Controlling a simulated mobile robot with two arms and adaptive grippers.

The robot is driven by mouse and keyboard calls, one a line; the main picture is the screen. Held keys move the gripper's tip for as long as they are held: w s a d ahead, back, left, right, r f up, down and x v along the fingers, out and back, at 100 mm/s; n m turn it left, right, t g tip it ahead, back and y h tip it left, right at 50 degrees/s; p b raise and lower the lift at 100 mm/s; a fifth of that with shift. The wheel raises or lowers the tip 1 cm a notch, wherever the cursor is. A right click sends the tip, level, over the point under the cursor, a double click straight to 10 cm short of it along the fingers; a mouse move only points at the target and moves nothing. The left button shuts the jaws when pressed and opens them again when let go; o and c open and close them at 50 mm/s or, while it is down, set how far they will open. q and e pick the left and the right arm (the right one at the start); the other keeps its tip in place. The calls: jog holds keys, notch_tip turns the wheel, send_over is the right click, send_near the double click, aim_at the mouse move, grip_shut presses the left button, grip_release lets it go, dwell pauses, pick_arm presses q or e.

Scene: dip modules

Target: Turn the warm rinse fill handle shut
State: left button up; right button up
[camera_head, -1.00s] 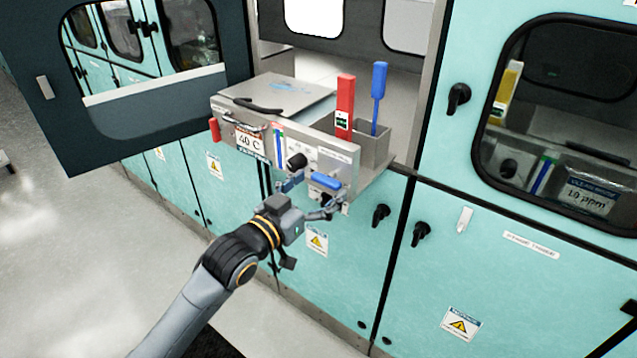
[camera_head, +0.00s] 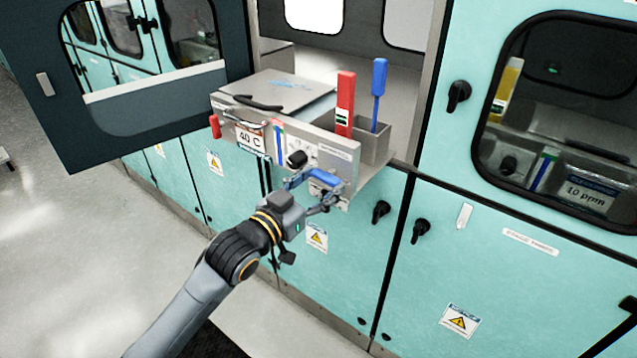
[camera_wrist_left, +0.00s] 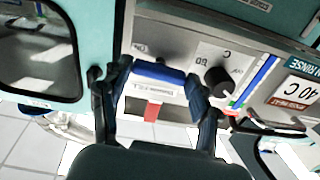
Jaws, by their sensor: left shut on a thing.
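The warm rinse unit is a grey box with a "40 C" sign (camera_head: 250,140), on a ledge in an open cabinet bay. The blue handle (camera_head: 324,179) is on the right part of its front panel. My left gripper (camera_head: 312,187) has its fingers on either side of this handle. In the left wrist view the blue handle (camera_wrist_left: 158,71) spans between the two fingers (camera_wrist_left: 158,80), which are shut on its ends. A red tag (camera_wrist_left: 152,111) shows beyond the handle. My right gripper is not in view.
A black knob (camera_head: 297,158) sits just left of the handle. A red paddle (camera_head: 345,105) and a blue paddle (camera_head: 378,90) stand upright at the bin (camera_head: 372,150). A dark open door (camera_head: 100,130) is at left. Floor at lower left is clear.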

pick_arm(q)
jog(key=m+p, duration=0.1)
jog(key=m, duration=0.3)
jog(key=shift+r, duration=0.1)
jog(key=m+p, duration=0.1)
jog(key=m, duration=0.3)
jog(key=shift+m, duration=0.3)
jog(key=m+p, duration=0.1)
jog(key=m, duration=0.3)
jog(key=shift+m+p, duration=0.75)
jog(key=shift+m, duration=1.65)
jog(key=o, duration=1.1)
jog(key=shift+o, duration=0.2)
jog(key=v, duration=1.2)
